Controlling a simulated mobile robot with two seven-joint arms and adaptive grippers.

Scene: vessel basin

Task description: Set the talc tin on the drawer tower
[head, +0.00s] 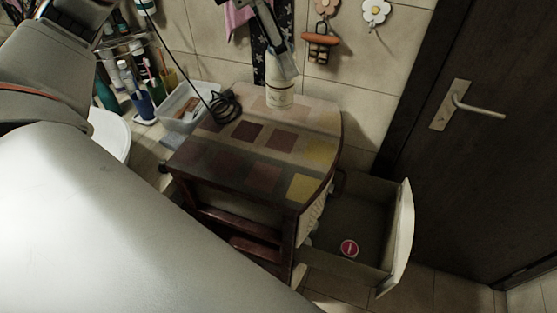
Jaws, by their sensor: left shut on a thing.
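The talc tin (279,95), a cream cylinder with a small label, is upright at the back of the drawer tower's top. My left gripper (284,70) comes down from the upper edge of the picture and is shut on the tin's upper part. The tin's base appears to be at the top surface; I cannot tell if it touches. The drawer tower (238,172) has a wooden top with coloured squares, and one drawer (365,225) stands open on its right. My right gripper is not in view.
A round red-and-white item (349,248) lies in the open drawer. A coiled black cable (224,106) and a clear bin (180,108) are at the top's left. Cups with toothbrushes (144,104) stand farther left. A dark door (480,150) is at right. My arm hides the lower left.

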